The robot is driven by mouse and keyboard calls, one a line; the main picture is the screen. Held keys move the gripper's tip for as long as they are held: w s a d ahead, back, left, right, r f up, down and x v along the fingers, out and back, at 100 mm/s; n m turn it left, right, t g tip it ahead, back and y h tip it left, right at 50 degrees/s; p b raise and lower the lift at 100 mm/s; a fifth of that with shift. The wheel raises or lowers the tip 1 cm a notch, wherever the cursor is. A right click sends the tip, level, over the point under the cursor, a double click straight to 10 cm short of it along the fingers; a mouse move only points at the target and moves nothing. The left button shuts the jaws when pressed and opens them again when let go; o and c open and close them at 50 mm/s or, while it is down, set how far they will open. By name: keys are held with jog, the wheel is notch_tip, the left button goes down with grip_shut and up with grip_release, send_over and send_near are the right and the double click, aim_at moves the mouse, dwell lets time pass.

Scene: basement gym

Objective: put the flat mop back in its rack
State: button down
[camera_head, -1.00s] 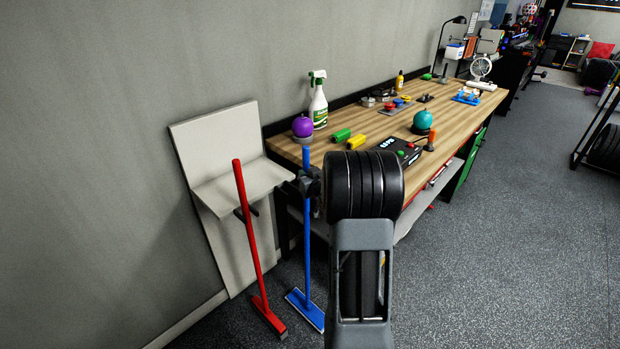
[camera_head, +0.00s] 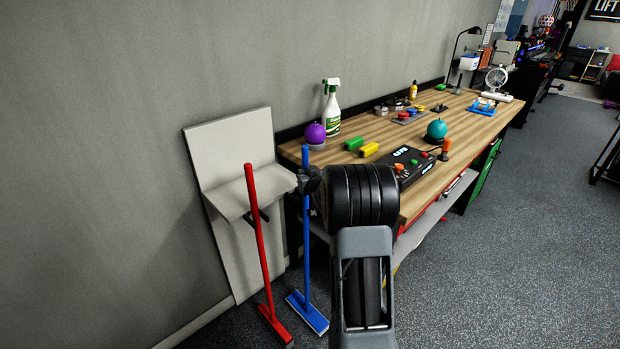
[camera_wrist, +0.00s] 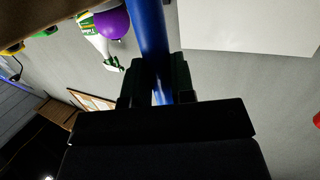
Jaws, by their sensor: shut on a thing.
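The flat mop, with a blue handle (camera_head: 306,235) and a flat blue head (camera_head: 307,312), stands nearly upright, its head at or close to the floor. My gripper (camera_head: 309,182) is shut on the upper part of the handle. In the wrist view, the blue handle (camera_wrist: 150,40) runs between the two dark fingers (camera_wrist: 158,88). The rack is a pale wall panel (camera_head: 228,145) with a shelf-like ledge (camera_head: 240,193), just left of the mop. A dark hook (camera_head: 262,215) shows under the ledge, beside a red-handled broom (camera_head: 258,240). My arm hides part of the floor right of the mop.
A wooden workbench (camera_head: 455,135) is close on the right of the mop. A purple ball (camera_head: 315,133) and a spray bottle (camera_head: 332,110) stand at its near corner. The grey wall is on the left. Open floor (camera_head: 540,230) lies to the right.

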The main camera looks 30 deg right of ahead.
jog(key=shift+w+a+r+b, duration=0.1)
jog(key=shift+w+a+b, duration=0.15)
jog(key=shift+w, duration=0.9)
jog(key=shift+w+a+b, duration=0.15)
jog(key=shift+w+a, duration=0.05)
jog(key=shift+w, duration=0.95)
jog(key=shift+f+b, duration=0.35)
jog(key=shift+f, duration=0.25)
jog(key=c, duration=1.1)
grip_release()
jog(key=shift+o, duration=1.1)
jog(key=v, duration=1.4)
jog(key=shift+b, duration=0.35)
